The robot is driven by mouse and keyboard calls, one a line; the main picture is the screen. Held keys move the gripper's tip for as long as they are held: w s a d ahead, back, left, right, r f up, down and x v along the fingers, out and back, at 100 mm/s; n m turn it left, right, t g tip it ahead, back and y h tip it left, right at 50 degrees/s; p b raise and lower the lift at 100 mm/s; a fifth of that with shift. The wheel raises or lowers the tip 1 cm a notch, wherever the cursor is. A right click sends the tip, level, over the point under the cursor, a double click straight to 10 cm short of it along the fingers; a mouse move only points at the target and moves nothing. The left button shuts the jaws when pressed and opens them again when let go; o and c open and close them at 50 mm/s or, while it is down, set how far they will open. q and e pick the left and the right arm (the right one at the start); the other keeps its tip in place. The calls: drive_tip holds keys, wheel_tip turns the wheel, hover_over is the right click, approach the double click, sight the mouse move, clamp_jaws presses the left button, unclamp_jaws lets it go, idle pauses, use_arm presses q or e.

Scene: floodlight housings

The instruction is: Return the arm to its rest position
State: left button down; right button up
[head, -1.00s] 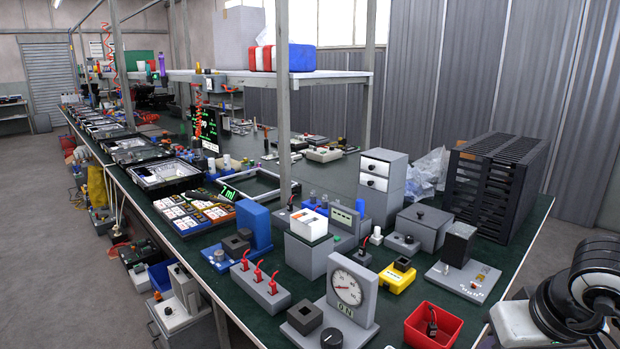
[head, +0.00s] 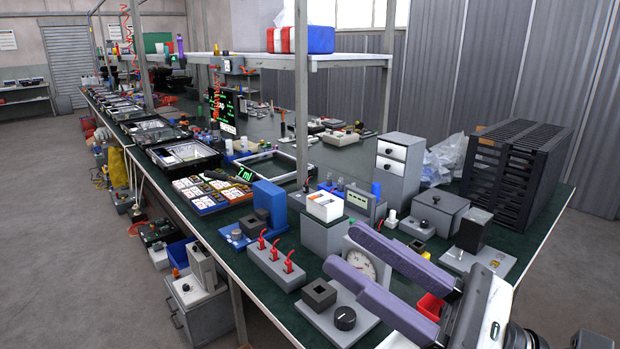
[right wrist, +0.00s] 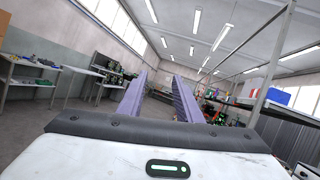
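My right gripper (head: 343,248) comes in from the lower right of the head view. Its two long purple fingers are parted and nothing is between them. They point left and up, in front of the dial gauge box (head: 360,266), and partly hide it and the red bin (head: 430,306). I cannot tell whether the fingers touch anything in the head view. In the right wrist view the right gripper (right wrist: 159,76) is open, with only the room beyond its fingers. My left gripper is not in view.
The green-topped bench (head: 263,313) is crowded. Near the gripper are a grey block with red switches (head: 274,262), a square socket with a black knob (head: 344,318), a grey drawer tower (head: 398,166) and a black slotted rack (head: 510,178). The floor (head: 70,240) at left is clear.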

drive_tip(key=w+d+f+m+t+h, duration=0.2)
drive_tip(key=w+d+m+t+h, duration=0.35)
drive_tip(key=m, duration=0.75)
drive_tip(key=w+d+f+m+t+h, duration=0.2)
drive_tip(key=d+m+t+h, duration=0.55)
drive_tip(key=m, duration=0.65)
drive_tip(key=d+f+m+g+h, duration=0.6)
drive_tip(key=f+m+h, duration=0.25)
drive_tip(key=f, duration=0.25)
drive_tip(key=s+d+f+m+g, duration=0.1)
drive_tip(key=s+f+m+g, duration=0.3)
drive_tip(key=f, duration=0.4)
drive_tip(key=s+f+m+g, duration=0.3)
drive_tip(key=s+f+m, duration=0.15)
drive_tip(key=f, duration=0.25)
drive_tip(key=s+a+f+m+g+y, duration=0.1)
drive_tip(key=s+a+f+m+g, duration=0.15)
drive_tip(key=s+f+g, duration=0.35)
drive_tip(key=s+a+f+m+g+y, duration=0.1)
drive_tip(key=s+f+m, duration=0.25)
drive_tip(key=s, duration=0.45)
drive_tip(key=w+a+f+t+y, duration=0.1)
drive_tip(key=w+a+f+t, duration=0.1)
drive_tip(key=f, duration=0.4)
drive_tip(key=w+a+f+n+t+y, duration=0.1)
drive_tip(key=w+a+f+t, duration=0.1)
drive_tip(key=f, duration=0.4)
drive_tip(key=shift+a+f+t, duration=0.2)
drive_tip(key=shift+a+t, duration=0.1)
drive_tip(key=shift+a, duration=0.55)
